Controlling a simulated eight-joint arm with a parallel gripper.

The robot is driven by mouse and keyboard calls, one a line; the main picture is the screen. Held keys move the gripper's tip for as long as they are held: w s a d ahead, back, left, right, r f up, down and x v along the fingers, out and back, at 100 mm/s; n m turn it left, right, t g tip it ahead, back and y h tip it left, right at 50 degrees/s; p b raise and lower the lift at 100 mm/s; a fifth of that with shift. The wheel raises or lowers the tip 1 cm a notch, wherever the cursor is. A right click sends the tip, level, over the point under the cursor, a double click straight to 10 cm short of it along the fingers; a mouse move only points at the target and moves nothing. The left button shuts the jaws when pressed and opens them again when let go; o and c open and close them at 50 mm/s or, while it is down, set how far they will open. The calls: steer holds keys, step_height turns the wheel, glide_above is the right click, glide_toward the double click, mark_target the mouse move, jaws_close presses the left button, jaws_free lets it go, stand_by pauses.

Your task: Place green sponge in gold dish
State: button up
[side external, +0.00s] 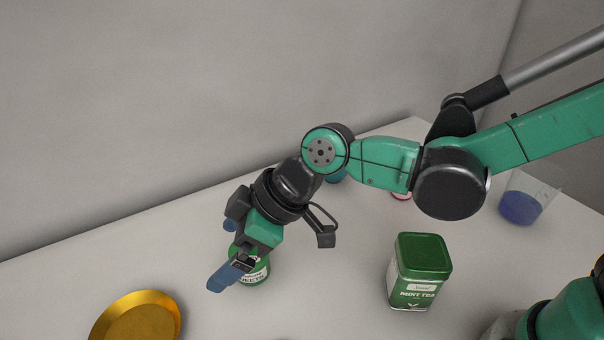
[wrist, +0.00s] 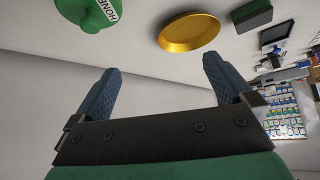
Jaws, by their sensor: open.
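The gold dish (side external: 138,318) is at the lower left of the side view, cut by the bottom edge. It also shows whole and empty at the top middle of the wrist view (wrist: 188,32). A dark green flat block, which looks like the green sponge (wrist: 253,15), lies beyond the dish in the wrist view. I cannot make it out in the side view. My gripper (side external: 226,252) is open above the counter, to the right of the dish in the side view. Its blue fingers are spread and empty in the wrist view (wrist: 160,68).
A green labelled jar (side external: 254,273) stands behind and close to my gripper. A green mint tea tin (side external: 418,272) stands to the right. A beaker of blue liquid (side external: 522,205) is farther back right. Several small items (wrist: 285,68) crowd the right of the wrist view.

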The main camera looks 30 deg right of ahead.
steer(key=s+a+f+n+g, duration=0.1)
steer(key=s+a+f+n, duration=0.1)
steer(key=a, duration=0.2)
steer(key=s+a+f+n+g+y, duration=0.1)
steer(key=s+a+f+n, duration=0.1)
steer(key=a, duration=0.3)
steer(key=s+a+f+n+g+y, duration=0.1)
steer(key=s+a+f+n, duration=0.1)
steer(key=s+a, duration=0.2)
steer(key=shift+a+f+g, duration=0.2)
steer(key=shift+f+g, duration=0.2)
steer(key=shift+s+a+f, duration=0.2)
steer(key=shift+a, duration=0.1)
steer(key=shift+x, duration=2.6)
steer(key=c, duration=1.2)
step_height(320, 180, up, 19)
glide_above(148, 332)
step_height(148, 332, down, 14)
steer(key=shift+r, duration=0.1)
steer(key=shift+f, duration=2.25)
